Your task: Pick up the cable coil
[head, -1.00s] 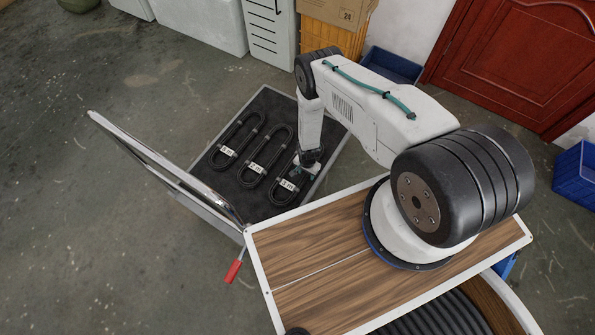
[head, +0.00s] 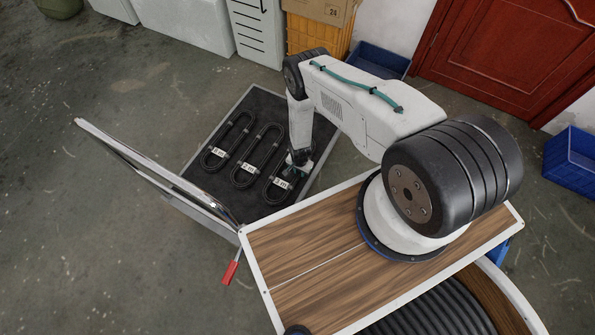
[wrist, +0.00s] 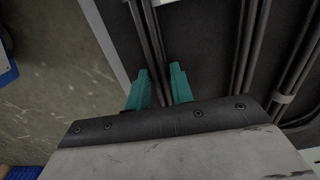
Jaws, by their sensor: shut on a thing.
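Three black cable coils lie in a dark-lined tray (head: 247,101), each with a white label too small to read surely. They are the left coil (head: 205,158), the middle coil (head: 236,172) and the right coil (head: 269,196). My gripper (head: 294,172) is down at the right coil, and the arm hides part of that coil. In the wrist view, the teal fingers of my gripper (wrist: 161,76) stand on either side of black cable strands (wrist: 152,42) and are shut on them. I cannot tell whether the coil is off the tray floor.
A raised lid (head: 140,160) stands at the tray's left side. A wooden-topped surface with a white rim (head: 310,285) lies in front. Blue bins (head: 379,60), an orange crate (head: 316,38) and white cabinets (head: 188,25) stand behind. Floor at the left is clear.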

